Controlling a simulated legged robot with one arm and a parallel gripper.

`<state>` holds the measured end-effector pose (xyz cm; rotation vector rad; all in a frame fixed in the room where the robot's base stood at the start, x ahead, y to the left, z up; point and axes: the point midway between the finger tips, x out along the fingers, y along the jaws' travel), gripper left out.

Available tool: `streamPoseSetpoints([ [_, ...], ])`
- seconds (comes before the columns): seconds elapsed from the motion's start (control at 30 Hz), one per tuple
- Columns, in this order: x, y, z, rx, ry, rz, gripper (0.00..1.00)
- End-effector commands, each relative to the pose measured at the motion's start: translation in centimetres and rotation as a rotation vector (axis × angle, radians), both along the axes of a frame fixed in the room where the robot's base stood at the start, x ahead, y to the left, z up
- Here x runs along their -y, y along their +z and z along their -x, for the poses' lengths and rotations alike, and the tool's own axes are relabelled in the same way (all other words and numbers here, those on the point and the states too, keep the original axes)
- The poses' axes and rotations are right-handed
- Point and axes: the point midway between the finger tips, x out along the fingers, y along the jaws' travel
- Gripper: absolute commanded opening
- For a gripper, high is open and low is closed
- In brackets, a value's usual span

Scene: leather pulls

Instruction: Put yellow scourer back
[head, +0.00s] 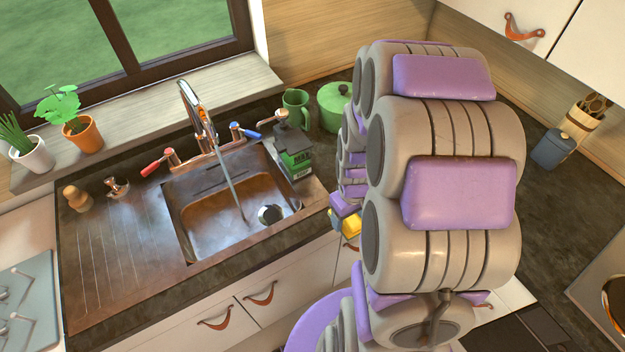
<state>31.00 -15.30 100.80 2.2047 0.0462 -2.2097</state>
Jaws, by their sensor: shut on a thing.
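The yellow scourer (350,226) shows as a small yellow block just left of my arm, in front of the counter's front edge. My gripper (338,219) is shut on it. Much of the gripper and part of the scourer are hidden behind my grey and purple arm. The copper sink (222,243) lies to the left, with water running into it from the tap (200,125). A dark green bottle or box (293,150) stands at the sink's back right corner.
A green mug (296,104) and a green pot (331,104) stand behind the sink. A wooden knob-like brush (75,198) and a small metal item (117,186) stand at the left. The ribbed drainer (110,262) is clear. Drawers with leather pulls (260,294) lie below.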

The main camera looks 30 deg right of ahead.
Motion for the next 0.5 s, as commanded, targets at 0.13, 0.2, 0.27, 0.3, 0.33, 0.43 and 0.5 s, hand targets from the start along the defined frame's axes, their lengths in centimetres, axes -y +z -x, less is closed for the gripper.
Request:
streamPoseSetpoints([
  [0.13,-0.3,-0.1,-3.3,0.004,0.005,0.006,0.36],
  [0.2,-0.4,-0.1,-4.8,0.001,0.005,0.004,0.36],
  [0.27,-0.4,-0.1,-6.3,0.004,0.005,0.004,0.36],
  [0.3,-0.3,-0.1,-7.3,0.007,0.004,0.004,0.36],
  [0.33,-0.2,-0.1,-7.8,0.005,0.003,0.003,0.36],
  [0.43,-0.3,-0.2,-10.0,0.003,0.003,0.001,0.36],
  [0.5,-0.3,-0.1,-11.4,0.005,0.002,0.001,0.36],
])
